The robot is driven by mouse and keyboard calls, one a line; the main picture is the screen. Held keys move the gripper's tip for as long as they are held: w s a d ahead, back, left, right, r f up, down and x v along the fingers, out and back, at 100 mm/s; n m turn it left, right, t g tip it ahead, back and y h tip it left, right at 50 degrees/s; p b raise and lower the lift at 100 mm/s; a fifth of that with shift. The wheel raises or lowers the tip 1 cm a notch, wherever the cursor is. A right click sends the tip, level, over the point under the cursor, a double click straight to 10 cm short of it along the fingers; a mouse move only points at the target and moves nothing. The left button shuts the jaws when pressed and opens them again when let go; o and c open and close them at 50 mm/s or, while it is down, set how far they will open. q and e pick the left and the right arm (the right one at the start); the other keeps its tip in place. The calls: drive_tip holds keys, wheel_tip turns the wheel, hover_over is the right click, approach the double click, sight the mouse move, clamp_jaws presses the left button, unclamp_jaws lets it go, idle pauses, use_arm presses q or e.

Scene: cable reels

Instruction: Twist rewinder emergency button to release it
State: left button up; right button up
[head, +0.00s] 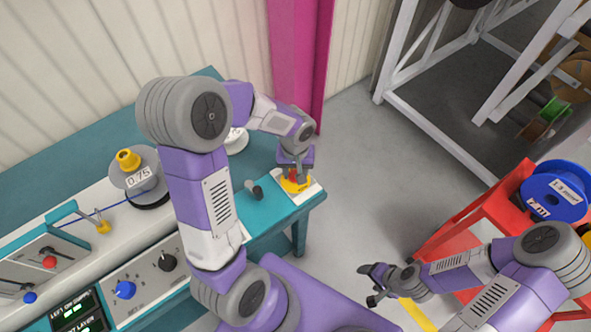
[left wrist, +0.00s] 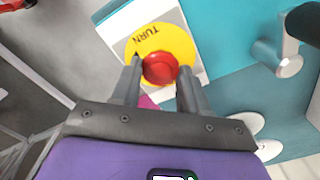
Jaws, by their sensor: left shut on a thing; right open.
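The emergency button is a red knob (left wrist: 160,68) on a round yellow plate (left wrist: 180,42) with the word TURN, set on a white panel at the corner of the teal rewinder bench (head: 270,215). In the head view the yellow plate (head: 292,187) shows under my left gripper (head: 297,178), which points down at it. In the left wrist view my left gripper (left wrist: 160,78) has one finger on each side of the red knob and is shut on it. My right gripper (head: 376,284) is open and empty over the floor at the right, well away from the bench.
A grey crank handle (head: 254,190) stands on the bench beside the button. A reel marked 0.75 (head: 138,178) and panels with knobs are at the left. A red rack with a blue reel (head: 553,191) stands at the right. The floor between is clear.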

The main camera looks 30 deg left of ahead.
use_arm(q)
drive_tip(key=shift+m, duration=0.3)
drive_tip(key=m, duration=0.3)
drive_tip(key=shift+m+p, duration=0.3)
drive_tip(key=shift+p, duration=0.05)
drive_tip(key=shift+m+p, duration=0.35)
drive_tip(key=shift+m, duration=1.45)
drive_tip(key=o, duration=1.1)
drive_tip(key=shift+c, duration=0.2)
wheel_tip(320, 180, up, 8)
drive_tip(key=shift+f+p, duration=0.2)
drive_tip(key=shift+p, duration=0.85)
